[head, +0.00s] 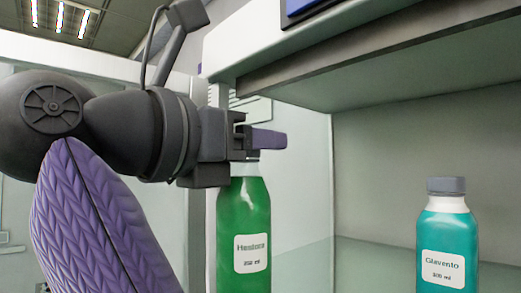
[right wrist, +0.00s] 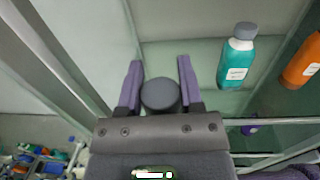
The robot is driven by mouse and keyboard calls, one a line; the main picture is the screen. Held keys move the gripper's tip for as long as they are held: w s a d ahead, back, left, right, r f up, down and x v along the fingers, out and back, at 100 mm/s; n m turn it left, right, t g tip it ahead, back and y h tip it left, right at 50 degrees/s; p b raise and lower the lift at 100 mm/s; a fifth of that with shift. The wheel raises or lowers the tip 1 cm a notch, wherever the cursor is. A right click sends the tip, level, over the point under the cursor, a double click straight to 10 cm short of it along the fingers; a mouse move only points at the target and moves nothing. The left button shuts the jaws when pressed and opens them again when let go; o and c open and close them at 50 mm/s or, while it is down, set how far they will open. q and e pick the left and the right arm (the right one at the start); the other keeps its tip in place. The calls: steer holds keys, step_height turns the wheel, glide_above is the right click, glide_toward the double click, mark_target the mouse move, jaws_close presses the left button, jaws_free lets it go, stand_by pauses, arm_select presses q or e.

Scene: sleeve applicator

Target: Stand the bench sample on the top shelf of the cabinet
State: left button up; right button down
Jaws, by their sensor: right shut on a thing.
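The bench sample seems to be the green bottle (head: 244,232) with a white label. It hangs upright under my right gripper (head: 262,140), and its lower end is cut off by the bottom of the head view. My right gripper is shut on its dark grey cap, which shows between the purple fingers (right wrist: 160,88) in the right wrist view. The cabinet's glass shelf (head: 345,252) lies behind and to the right of the bottle. I cannot tell whether the bottle's base touches it. My left gripper is not in view.
A teal bottle (head: 446,238) with a grey cap stands on the shelf to the right; an orange bottle (right wrist: 301,62) is beyond it. The cabinet's overhanging housing (head: 390,60) is close above my gripper. Several small bottles (right wrist: 45,160) are far below at left.

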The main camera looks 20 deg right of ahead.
steer(key=w+f+p+x, duration=0.1)
steer(key=f+p+x, duration=0.1)
steer(key=x, duration=1.4)
steer(key=shift+a+f+p, duration=0.15)
steer(key=shift+f+p, duration=0.15)
steer(key=shift+p, duration=0.55)
steer(key=shift+c, duration=1.2)
jaws_free()
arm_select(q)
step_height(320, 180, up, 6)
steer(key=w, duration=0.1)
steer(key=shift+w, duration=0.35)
